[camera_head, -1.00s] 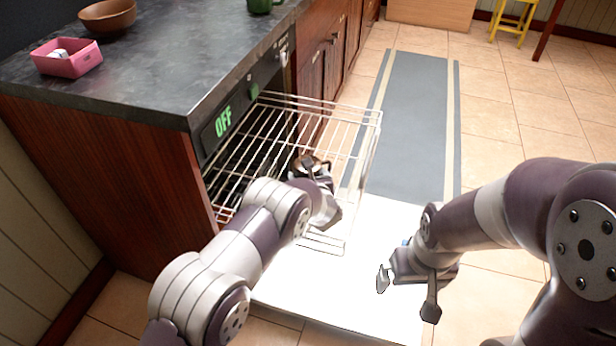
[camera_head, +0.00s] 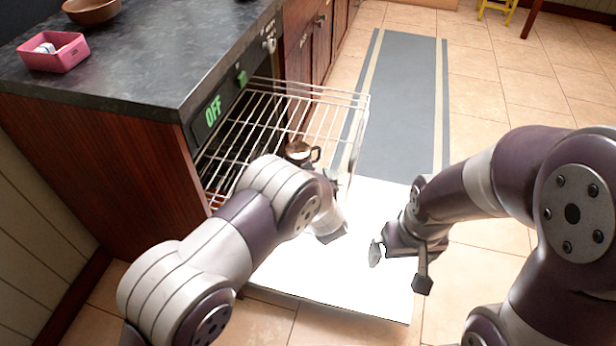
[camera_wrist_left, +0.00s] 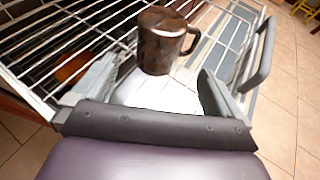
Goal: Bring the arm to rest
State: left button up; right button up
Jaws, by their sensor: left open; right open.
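My left gripper (camera_head: 332,205) is at the near side of the pulled-out wire rack (camera_head: 335,97), partly hidden by its own wrist in the head view. In the left wrist view its fingers (camera_wrist_left: 158,88) are spread apart with nothing between them. A dark brown mug (camera_head: 300,152) with a handle stands just beyond them, apart from the fingers; it also shows in the left wrist view (camera_wrist_left: 160,42). My right gripper (camera_head: 398,266) is open and empty, to the right of the left one, above the lowered white door.
The white appliance door (camera_head: 290,275) lies lowered under the rack. The dark counter (camera_head: 150,70) holds a pink tray (camera_head: 60,62) and a brown bowl (camera_head: 90,12). A grey floor mat (camera_head: 405,90) and tiled floor lie clear to the right.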

pick_arm(q)
jog(key=shift+s+d+r, duration=0.1)
jog(key=shift+s+r, duration=0.15)
jog(key=shift+s, duration=0.35)
jog(key=s+a+r+n+g+y, duration=0.2)
jog(key=s+a+n+g, duration=0.3)
jog(key=a+n, duration=0.4)
jog(key=s+a+r+n+g+y, duration=0.2)
jog(key=s+a+n+g, duration=0.3)
jog(key=a, duration=0.5)
jog(key=s+a+r+n+g+h, duration=0.1)
jog(key=s+r+n+h, duration=0.15)
jog(key=s+n, duration=0.5)
jog(key=s+a+r+n+g+h, duration=0.1)
jog(key=s+r+n+g+h, duration=0.15)
jog(key=s+n, duration=0.55)
notch_tip(320, 180, up, 26)
jog(key=n+t+h+p, duration=0.1)
jog(key=n+p, duration=0.3)
jog(key=p, duration=2.2)
jog(key=shift+s+d+r+h, duration=0.15)
jog(key=shift+r+h, duration=0.1)
jog(key=shift+h, duration=0.05)
